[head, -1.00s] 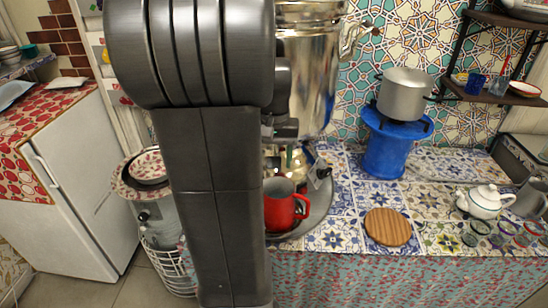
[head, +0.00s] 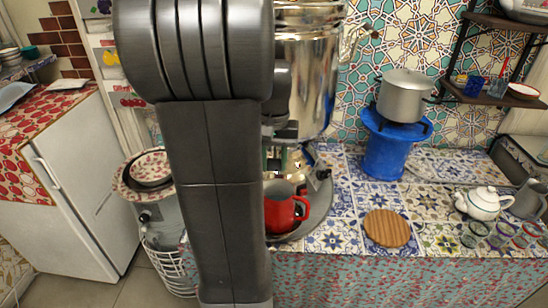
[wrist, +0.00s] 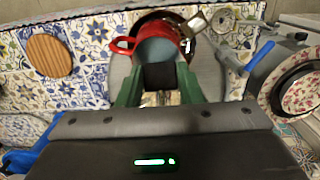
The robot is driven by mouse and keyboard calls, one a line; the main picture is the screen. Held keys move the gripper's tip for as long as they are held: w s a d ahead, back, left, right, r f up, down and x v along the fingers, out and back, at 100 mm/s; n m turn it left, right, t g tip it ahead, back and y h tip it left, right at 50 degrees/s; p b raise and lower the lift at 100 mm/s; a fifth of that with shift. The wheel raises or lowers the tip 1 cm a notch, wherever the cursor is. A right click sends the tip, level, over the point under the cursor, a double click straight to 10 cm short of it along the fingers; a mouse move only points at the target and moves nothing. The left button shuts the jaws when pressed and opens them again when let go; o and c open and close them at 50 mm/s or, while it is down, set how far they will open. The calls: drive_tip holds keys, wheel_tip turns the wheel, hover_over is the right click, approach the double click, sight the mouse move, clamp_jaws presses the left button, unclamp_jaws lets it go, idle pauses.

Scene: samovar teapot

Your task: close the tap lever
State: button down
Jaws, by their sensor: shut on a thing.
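The polished metal samovar (head: 305,75) stands at the back of the tiled counter, partly hidden behind my arm in the head view. My gripper (wrist: 158,90) shows two green fingers in the wrist view, shut on a dark piece (wrist: 157,75) that looks like the tap lever. Its angle and the tap body are mostly hidden. The red mug (head: 281,211) stands upright below, just past the fingertips; its red handle also shows in the wrist view (wrist: 122,46).
A round grey tray (head: 318,222) lies under the mug. A round wooden board (head: 387,228) lies to its right. A blue stove (head: 384,155) carries a grey pot (head: 404,94). A white teapot (head: 484,202) and several glasses are at the far right.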

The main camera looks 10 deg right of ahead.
drive_tip(key=shift+s+r+g+p, duration=0.15)
drive_tip(key=shift+r+g+p, duration=0.35)
drive_tip(key=shift+p, duration=0.3)
drive_tip(key=r+p, duration=0.2)
drive_tip(key=p, duration=0.1)
drive_tip(key=shift+s+a+r, duration=0.15)
drive_tip(key=shift+s+r, duration=0.05)
drive_tip(key=shift+s, duration=0.05)
wheel_tip(320, 180, up, 3)
drive_tip(key=shift+f+p, duration=0.2)
drive_tip(key=shift+p, duration=1)
drive_tip(key=shift+w+r+p, duration=0.15)
drive_tip(key=shift+r+p, duration=0.4)
drive_tip(key=shift+r, duration=0.05)
drive_tip(key=c, duration=1)
unclamp_jaws()
drive_tip(key=shift+w+f, duration=0.1)
drive_tip(key=shift+w, duration=0.1)
drive_tip(key=shift+s, duration=0.15)
